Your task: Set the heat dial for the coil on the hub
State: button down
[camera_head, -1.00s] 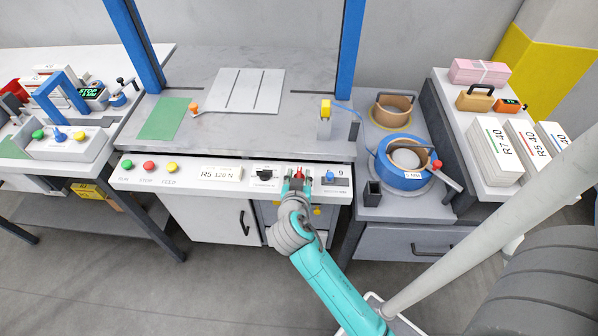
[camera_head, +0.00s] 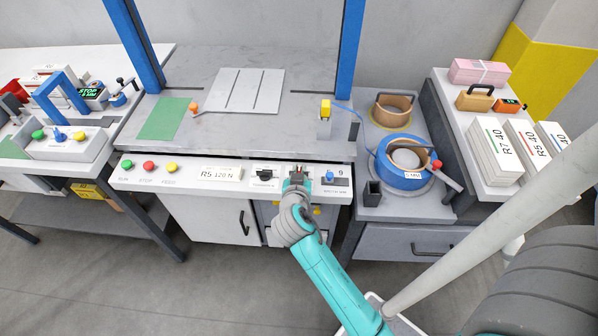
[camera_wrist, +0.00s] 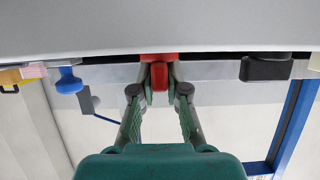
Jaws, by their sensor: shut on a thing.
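The front panel (camera_head: 140,181) of the bench has a row of controls. A red dial (camera_wrist: 160,72) sits between my fingertips in the wrist view, touched on both sides. My gripper (camera_head: 297,178) is shut on it at the panel, also seen in the wrist view (camera_wrist: 160,88). The gripper mostly hides the dial in the head view, so its setting cannot be read. The blue coil (camera_head: 385,180) lies flat around a pale hub (camera_head: 405,159) on the grey stand at right, with a small white label too small to read surely.
A black knob (camera_head: 265,171) is just left of my gripper and a blue knob (camera_head: 329,176) just right. Green, red and yellow buttons and an "R5 120 N" plate (camera_head: 219,174) are farther left. A tan coil (camera_head: 392,110) sits behind the blue one.

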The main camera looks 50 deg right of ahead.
jog(key=shift+n+t+y, duration=0.3)
jog(key=shift+n+y, duration=0.1)
jog(key=shift+n+t+y, duration=1.6)
jog(key=shift+n+y, duration=0.3)
jog(key=shift+n, duration=0.2)
jog(key=shift+n+t+y, duration=0.5)
jog(key=shift+n+y, duration=1.1)
jog(key=shift+y, duration=0.2)
jog(key=shift+n+y, duration=0.4)
jog(key=shift+y, duration=0.1)
jog(key=c, duration=1.2)
grip_release()
jog(key=v, duration=1.2)
jog(key=shift+f, duration=0.1)
